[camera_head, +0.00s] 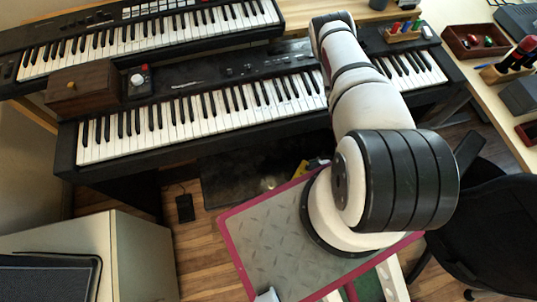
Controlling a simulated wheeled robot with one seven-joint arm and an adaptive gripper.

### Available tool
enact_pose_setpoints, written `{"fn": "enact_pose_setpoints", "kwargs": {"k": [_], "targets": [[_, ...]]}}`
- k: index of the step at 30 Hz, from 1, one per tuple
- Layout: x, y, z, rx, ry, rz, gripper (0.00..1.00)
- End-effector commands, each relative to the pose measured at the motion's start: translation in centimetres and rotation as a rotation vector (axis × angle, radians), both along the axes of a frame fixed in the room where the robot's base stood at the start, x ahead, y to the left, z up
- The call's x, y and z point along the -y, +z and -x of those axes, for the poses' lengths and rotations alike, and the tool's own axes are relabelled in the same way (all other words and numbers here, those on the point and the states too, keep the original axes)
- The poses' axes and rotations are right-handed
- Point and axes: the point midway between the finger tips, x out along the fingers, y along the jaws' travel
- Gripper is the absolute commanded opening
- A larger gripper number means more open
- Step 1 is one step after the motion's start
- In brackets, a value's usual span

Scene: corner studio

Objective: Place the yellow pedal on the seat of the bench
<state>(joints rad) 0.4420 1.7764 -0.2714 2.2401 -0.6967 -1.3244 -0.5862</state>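A small yellow thing (300,169), perhaps the yellow pedal, shows below the lower keyboard, beside my arm. My arm and base deck crowd it, so its full shape and what it rests on cannot be told. A flat dark panel (235,175) lies under the lower keyboard, to the left of the yellow thing. Whether it is the seat of the bench or a mat on the floor is unclear. No bench can be made out for sure. My arm reaches up over the lower keyboard, and my gripper is not in view.
The lower keyboard (205,118) spans the middle, with another keyboard (150,35) behind it. A wooden box (80,88) stands at its left. A small black pedal-like thing (185,207) lies on the floor. A cream cabinet (110,250) is lower left, a black chair (490,215) right.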

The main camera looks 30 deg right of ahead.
Motion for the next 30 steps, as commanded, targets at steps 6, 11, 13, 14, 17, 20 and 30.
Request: {"fn": "enact_pose_setpoints", "kwargs": {"k": [6, 11, 13, 14, 17, 20, 30], "targets": [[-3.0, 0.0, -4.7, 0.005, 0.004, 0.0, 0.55], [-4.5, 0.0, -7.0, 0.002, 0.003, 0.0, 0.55], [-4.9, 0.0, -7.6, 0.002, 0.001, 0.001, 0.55], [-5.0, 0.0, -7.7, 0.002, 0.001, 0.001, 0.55], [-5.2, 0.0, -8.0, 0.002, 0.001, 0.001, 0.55], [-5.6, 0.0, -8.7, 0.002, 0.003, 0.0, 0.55], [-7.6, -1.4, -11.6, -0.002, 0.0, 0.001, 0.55]]}}
